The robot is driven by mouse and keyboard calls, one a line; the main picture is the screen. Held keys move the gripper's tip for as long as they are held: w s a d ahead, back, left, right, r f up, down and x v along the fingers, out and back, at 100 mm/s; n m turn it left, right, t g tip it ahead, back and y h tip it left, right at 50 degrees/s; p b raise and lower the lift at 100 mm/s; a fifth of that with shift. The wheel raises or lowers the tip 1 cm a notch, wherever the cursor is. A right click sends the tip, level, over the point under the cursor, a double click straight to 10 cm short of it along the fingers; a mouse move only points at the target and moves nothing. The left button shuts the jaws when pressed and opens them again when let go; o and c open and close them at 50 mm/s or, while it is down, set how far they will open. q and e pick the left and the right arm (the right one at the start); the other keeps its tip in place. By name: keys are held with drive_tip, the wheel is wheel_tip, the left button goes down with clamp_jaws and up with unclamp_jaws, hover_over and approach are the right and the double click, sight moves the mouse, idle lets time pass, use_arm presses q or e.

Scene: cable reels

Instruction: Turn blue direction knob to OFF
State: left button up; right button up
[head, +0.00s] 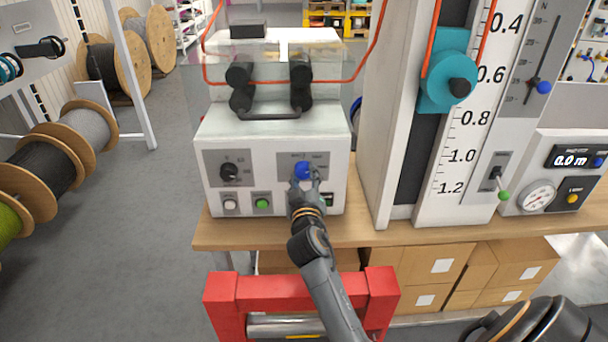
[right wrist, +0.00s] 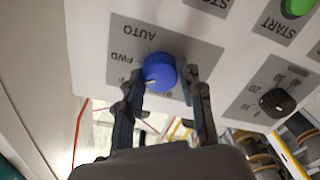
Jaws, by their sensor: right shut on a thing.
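The blue direction knob (head: 303,171) sits on a grey plate at the right of the white control box's front. In the right wrist view, the knob (right wrist: 160,70) shows upside down with its plate, with AUTO and FWD readable beside it. Its white mark points to the lower left there, near a label partly hidden by a finger. My right gripper (head: 305,180) is shut on the knob, one finger on each side; its fingers also show in the right wrist view (right wrist: 164,84). My left gripper is not in view.
A black knob (head: 229,172) sits left of the blue one, above a white button (head: 230,204) and a green button (head: 263,203). The box stands on a wooden bench (head: 225,235). A height scale tower (head: 458,150) rises at right. A red frame (head: 221,300) is below.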

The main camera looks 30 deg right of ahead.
drive_tip(key=shift+r+n, duration=0.15)
drive_tip(key=shift+n, duration=0.85)
drive_tip(key=shift+p, duration=0.3)
drive_tip(key=o, duration=1.2)
drive_tip(key=shift+w, duration=0.1)
drive_tip(key=v, duration=0.7)
drive_tip(key=shift+s+a, duration=0.1)
drive_tip(key=shift+s, duration=0.2)
